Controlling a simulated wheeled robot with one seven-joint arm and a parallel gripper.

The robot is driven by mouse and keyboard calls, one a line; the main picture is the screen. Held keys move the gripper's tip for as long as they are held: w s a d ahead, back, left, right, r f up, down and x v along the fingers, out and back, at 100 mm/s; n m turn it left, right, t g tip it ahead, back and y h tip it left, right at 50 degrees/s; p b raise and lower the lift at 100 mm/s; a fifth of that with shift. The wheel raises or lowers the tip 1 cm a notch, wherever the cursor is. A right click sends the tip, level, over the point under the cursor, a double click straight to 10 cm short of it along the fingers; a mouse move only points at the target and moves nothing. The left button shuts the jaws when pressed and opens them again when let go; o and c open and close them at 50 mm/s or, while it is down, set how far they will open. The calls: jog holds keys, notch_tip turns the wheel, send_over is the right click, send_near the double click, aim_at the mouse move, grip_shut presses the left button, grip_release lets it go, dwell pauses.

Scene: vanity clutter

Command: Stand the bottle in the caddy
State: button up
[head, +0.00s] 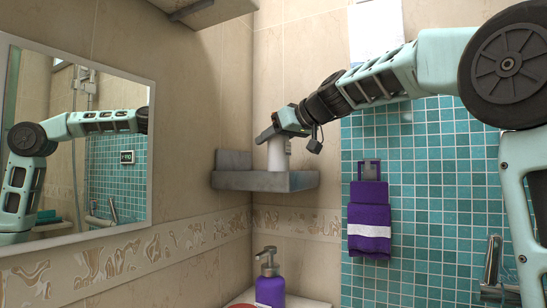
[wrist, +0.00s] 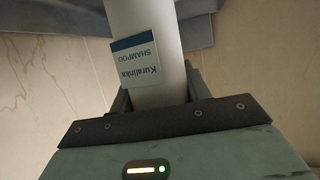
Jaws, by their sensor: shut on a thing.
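The bottle (head: 278,157) is white and looks upright in the head view. In the wrist view the bottle (wrist: 142,25) has a blue and white label reading "Kuralinka SHAMPOO". My gripper (head: 279,136) is shut on the bottle near its top, with a finger on each side in the wrist view. The caddy (head: 250,182) is a grey corner tray on the wall. The bottle is over or inside it; the caddy's front wall meets the bottle's lower end, so I cannot tell whether its base touches the floor. Part of the caddy (wrist: 200,32) shows in the wrist view.
A purple pump bottle (head: 270,280) stands on a ledge below the caddy. A purple towel (head: 369,222) hangs on the teal tiled wall to the right. A mirror (head: 75,145) is on the left wall. The caddy's right end looks empty.

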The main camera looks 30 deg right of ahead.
aim_at(273, 152)
jog(key=shift+f, duration=1.6)
jog(key=shift+f+b, duration=0.25)
jog(key=shift+b, duration=0.3)
